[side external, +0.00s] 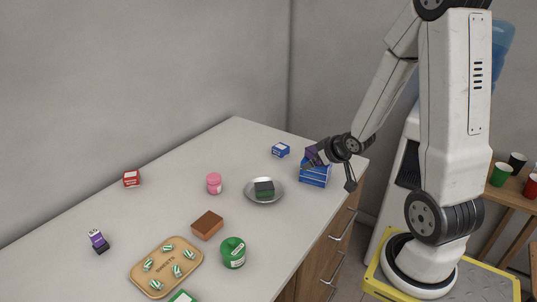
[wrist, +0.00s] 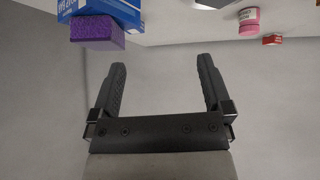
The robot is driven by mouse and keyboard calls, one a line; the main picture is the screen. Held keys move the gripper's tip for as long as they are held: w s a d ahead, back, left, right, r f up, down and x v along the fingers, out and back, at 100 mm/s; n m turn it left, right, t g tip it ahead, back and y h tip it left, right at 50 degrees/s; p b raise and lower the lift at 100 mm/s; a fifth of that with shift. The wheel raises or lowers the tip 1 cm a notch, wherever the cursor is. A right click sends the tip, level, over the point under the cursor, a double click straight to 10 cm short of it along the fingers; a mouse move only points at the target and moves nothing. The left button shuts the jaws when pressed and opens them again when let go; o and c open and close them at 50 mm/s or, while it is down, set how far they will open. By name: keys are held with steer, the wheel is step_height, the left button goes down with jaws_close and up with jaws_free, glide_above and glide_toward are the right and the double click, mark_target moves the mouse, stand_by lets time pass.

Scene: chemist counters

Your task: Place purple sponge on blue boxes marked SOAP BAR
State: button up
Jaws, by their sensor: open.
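The purple sponge (wrist: 97,34) rests on top of the stacked blue boxes (wrist: 75,8), which show upside down at the top left of the wrist view. In the side view the blue boxes (side external: 314,175) stand near the counter's right end, with the sponge (side external: 312,153) on them, partly hidden by a finger. My gripper (side external: 333,169) is at the boxes' right side in that view. In the wrist view my gripper (wrist: 163,66) has its fingers spread apart with nothing between them, and the sponge lies off to the left, clear of the fingers.
A grey plate (side external: 277,196) with a dark green block, a pink jar (side external: 214,184) and a small blue box (side external: 281,149) stand nearby. A brown block (side external: 207,225), green jar (side external: 233,253) and wooden tray (side external: 186,251) are nearer the front. The counter's back left is mostly clear.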

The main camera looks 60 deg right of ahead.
steer(key=s+a+n+g+y, duration=0.3)
steer(key=a+g, duration=0.2)
steer(key=a, duration=1.5)
steer(key=shift+a+r+g, duration=0.25)
steer(key=shift+r+g, duration=0.05)
steer(key=shift+r, duration=0.1)
steer(key=shift+w, duration=0.1)
